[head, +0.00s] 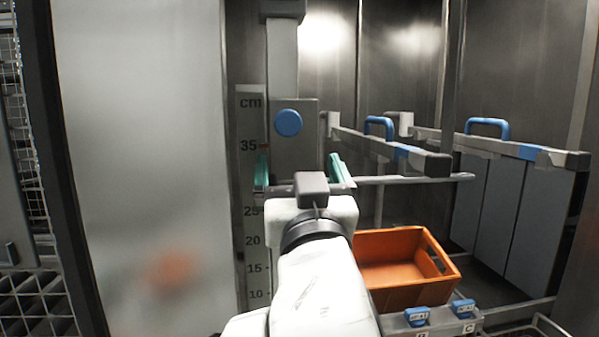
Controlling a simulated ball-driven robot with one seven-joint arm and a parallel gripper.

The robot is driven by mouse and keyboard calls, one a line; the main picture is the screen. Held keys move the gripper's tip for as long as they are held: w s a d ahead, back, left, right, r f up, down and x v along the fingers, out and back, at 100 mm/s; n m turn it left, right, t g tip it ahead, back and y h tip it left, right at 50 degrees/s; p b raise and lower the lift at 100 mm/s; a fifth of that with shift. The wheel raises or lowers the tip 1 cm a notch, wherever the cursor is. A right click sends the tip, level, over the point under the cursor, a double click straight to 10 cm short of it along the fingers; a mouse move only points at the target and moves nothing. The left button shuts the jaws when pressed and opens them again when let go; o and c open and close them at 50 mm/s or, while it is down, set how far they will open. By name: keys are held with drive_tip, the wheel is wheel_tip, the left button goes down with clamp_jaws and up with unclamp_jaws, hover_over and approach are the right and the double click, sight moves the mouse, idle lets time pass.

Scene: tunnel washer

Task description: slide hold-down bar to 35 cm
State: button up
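The hold-down bar (410,179) is a thin grey horizontal bar that runs right from behind my gripper. A grey carriage plate with a round blue knob (288,123) stands on the vertical rail (283,60) above it. The bar looks lower than that mark, roughly between 25 and 35. My gripper (299,172) is in front of the rail below the knob, its teal fingers spread wide. The bar's middle and the plate's lower part are hidden behind my gripper, so contact cannot be told.
An orange crate (385,288) sits low on the right. Two racks with blue handles (380,126) (487,128) and dark end caps project above and right of it. Small blue-tagged clips (417,316) are at the bottom right. A pale panel (145,150) closes off the left.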

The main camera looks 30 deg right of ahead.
drive_tip(key=shift+f, duration=0.1)
drive_tip(key=b+v, duration=0.3)
drive_tip(key=v, duration=0.7)
drive_tip(key=shift+s, duration=0.35)
drive_tip(key=shift+a+f, duration=0.1)
drive_tip(key=shift+f, duration=0.05)
